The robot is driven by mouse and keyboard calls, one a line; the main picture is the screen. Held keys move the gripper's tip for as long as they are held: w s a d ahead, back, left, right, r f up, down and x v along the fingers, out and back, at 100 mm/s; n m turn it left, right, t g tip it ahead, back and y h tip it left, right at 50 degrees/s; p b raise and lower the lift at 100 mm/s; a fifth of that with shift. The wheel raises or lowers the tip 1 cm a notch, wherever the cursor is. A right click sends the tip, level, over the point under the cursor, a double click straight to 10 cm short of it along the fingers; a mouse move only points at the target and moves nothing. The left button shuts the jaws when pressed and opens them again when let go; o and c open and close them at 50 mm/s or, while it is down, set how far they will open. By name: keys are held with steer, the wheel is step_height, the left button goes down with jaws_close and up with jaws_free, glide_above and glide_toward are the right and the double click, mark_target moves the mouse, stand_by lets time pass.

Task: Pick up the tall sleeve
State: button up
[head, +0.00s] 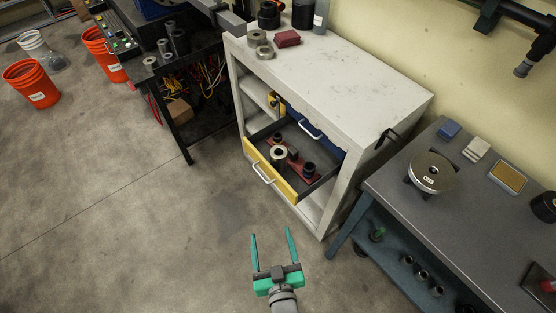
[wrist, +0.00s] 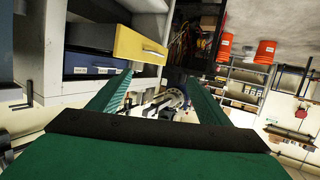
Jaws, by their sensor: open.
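Several grey metal sleeves stand at the front end of the dark bench at upper left in the head view. The tallest-looking sleeve (head: 179,42) stands upright there, beside a shorter sleeve (head: 164,47); I cannot tell for certain which is the tall sleeve. My gripper (head: 271,235) has green fingers spread wide apart, with nothing between them. It is over the floor in front of the white cabinet, far from the sleeves. The wrist view also shows my gripper (wrist: 160,78) open; I cannot make out the sleeves there.
The white cabinet (head: 345,75) has an open drawer with a yellow front (head: 270,171), holding a red fixture (head: 291,161) with round parts. A grey bench (head: 400,185) stands at right. Orange buckets (head: 32,84) stand far left. The floor at left centre is clear.

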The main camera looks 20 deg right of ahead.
steer(key=w+d, duration=0.5)
steer(key=w, duration=0.4)
steer(key=m+h, duration=0.2)
glide_toward(279, 156)
steer(key=shift+w+d+g, duration=0.3)
steer(key=shift+w+d, duration=0.5)
steer(key=shift+w, duration=0.05)
steer(key=x, duration=0.4)
steer(key=shift+w+a+f, duration=0.1)
steer(key=shift+w+f, duration=0.05)
steer(key=shift+w, duration=0.15)
steer(key=shift+w+f, duration=0.1)
steer(key=shift+w, duration=0.15)
steer(key=w, duration=0.1)
steer(key=w+f, duration=0.1)
steer(key=w, duration=0.1)
steer(key=shift+w+f, duration=0.35)
steer(key=shift+w, duration=0.05)
steer(key=shift+w+d+f, duration=0.15)
steer(key=shift+w+d, duration=0.2)
steer(key=shift+w, duration=0.15)
steer(key=c, duration=1.8)
steer(key=shift+w+r, duration=0.1)
steer(key=shift+r, duration=0.2)
jaws_close()
